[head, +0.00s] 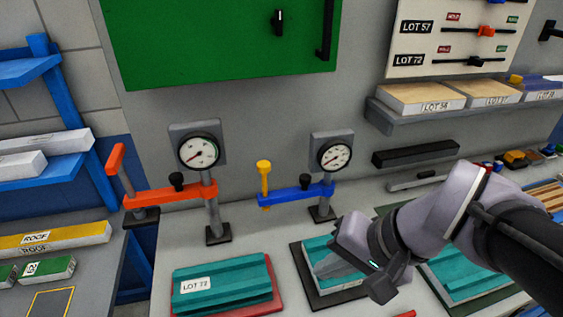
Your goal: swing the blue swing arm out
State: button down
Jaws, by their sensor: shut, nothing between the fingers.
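The blue swing arm (292,195) is a horizontal blue bar. It reaches left from a post with a round gauge (335,156) on top. A black knob sits on the bar, and a yellow upright handle (264,178) stands at its left end. My gripper (322,270) is at the lower middle, in front of and below the blue arm. It is shut and empty, above a teal panel on a dark base (345,296), and apart from the blue arm. My gripper and wrist hide part of that panel.
An orange swing arm (165,195) with a gauge (199,152) stands to the left. A teal panel labelled LOT 72 (225,282) lies in front of it. A shelf (405,125) with labelled boxes is at the right. Blue racking (85,150) is at the far left.

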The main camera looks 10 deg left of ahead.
jog(key=w+a+g+y+p, duration=0.1)
jog(key=w+a+y, duration=0.25)
jog(key=w, duration=0.45)
jog(key=w+a+y+p, duration=0.2)
jog(key=w+a+y, duration=0.15)
jog(key=w, duration=0.35)
jog(key=w+f+m+t+y+p, duration=0.1)
jog(key=w+f+t, duration=0.2)
jog(key=w+f, duration=0.2)
jog(key=w+d+f+t+y+p, duration=0.1)
jog(key=w+f, duration=0.3)
jog(key=w, duration=0.6)
jog(key=shift+w+d+f+m+t+y, duration=0.15)
jog(key=shift+d+f+m+t+y, duration=0.2)
jog(key=shift+t+y, duration=0.5)
jog(key=shift+a, duration=0.1)
send_over(274, 194)
jog(key=shift+w+b, duration=0.2)
jog(key=shift+b, duration=0.1)
jog(key=shift+s, duration=0.1)
